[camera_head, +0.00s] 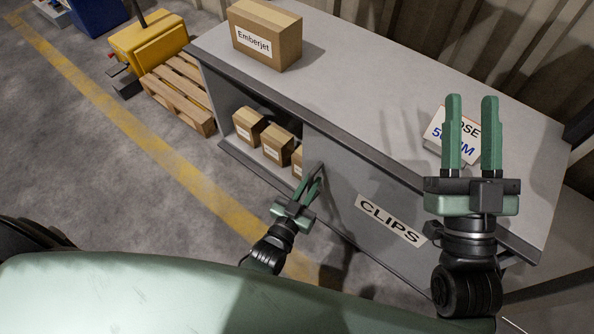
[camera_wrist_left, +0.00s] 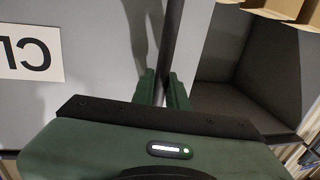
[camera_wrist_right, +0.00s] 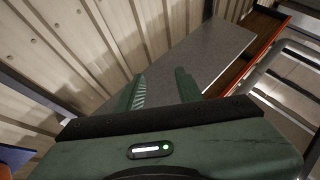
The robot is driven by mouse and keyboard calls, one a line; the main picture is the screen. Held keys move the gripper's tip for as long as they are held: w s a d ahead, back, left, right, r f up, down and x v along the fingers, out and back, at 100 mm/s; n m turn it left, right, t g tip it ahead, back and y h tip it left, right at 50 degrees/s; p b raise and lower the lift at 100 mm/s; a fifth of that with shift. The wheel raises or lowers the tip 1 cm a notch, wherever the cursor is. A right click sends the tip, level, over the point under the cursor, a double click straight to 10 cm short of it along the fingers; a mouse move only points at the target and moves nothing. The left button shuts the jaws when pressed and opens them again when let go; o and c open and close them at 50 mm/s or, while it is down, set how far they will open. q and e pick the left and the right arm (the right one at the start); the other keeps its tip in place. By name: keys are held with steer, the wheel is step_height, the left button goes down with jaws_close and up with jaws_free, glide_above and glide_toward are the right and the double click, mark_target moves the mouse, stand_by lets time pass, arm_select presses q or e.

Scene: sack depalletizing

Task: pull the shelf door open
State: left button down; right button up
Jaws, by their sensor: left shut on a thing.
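The grey shelf door (camera_head: 345,190) with a "CLIPS" label (camera_head: 390,219) covers the right part of the shelf front; it also fills the left of the left wrist view (camera_wrist_left: 95,95). My left gripper (camera_head: 316,184) is at the door's left edge, shut on it. In the left wrist view my left fingers (camera_wrist_left: 163,78) stand either side of a dark upright strip (camera_wrist_left: 172,45) along that edge; whether it is a handle or the edge itself, I cannot tell. My right gripper (camera_head: 472,98) is open and empty, raised in front of the shelf top.
The shelf's open left bay holds small cartons (camera_head: 249,124). An Emberjet box (camera_head: 268,36) and a white labelled box (camera_head: 437,128) stand on the grey top (camera_head: 370,75). A wooden pallet (camera_head: 180,92) and yellow pallet truck (camera_head: 147,42) are at the left. The floor before the shelf is clear.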

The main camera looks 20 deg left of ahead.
arm_select(q)
steer(key=shift+s+d, duration=0.3)
steer(key=shift+d, duration=0.45)
arm_select(e)
steer(key=shift+w+d+f+g, duration=0.25)
steer(key=shift+f+g, duration=0.15)
steer(key=shift+f, duration=0.1)
arm_select(q)
steer(key=c, duration=1.4)
jaws_free()
arm_select(e)
steer(key=shift+a, duration=0.1)
